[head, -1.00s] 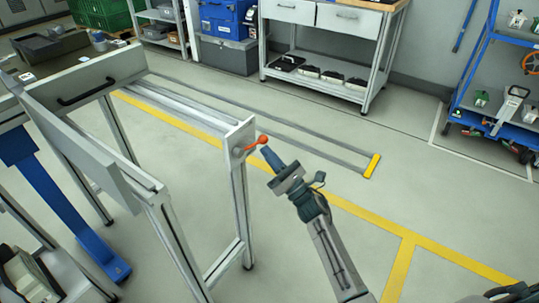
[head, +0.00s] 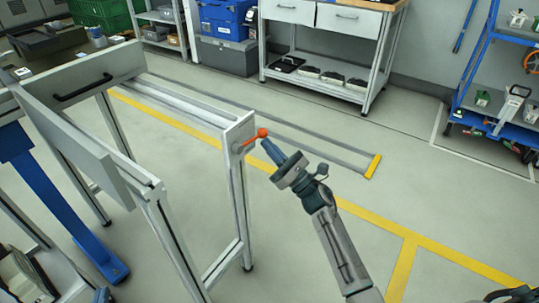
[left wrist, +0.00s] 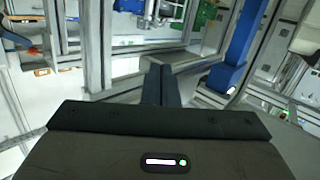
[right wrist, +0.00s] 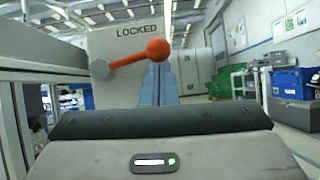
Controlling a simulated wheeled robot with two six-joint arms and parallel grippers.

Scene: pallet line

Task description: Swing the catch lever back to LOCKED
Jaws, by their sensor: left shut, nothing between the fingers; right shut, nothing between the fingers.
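My left gripper (left wrist: 161,84) is shut and empty, away from the lever.
The frame carries a tilted panel with a black handle (head: 85,90) on the left. A blue post (head: 60,210) stands beside it. A workbench (head: 330,45) and a blue cart (head: 500,90) stand at the back. The floor right of the frame is open.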

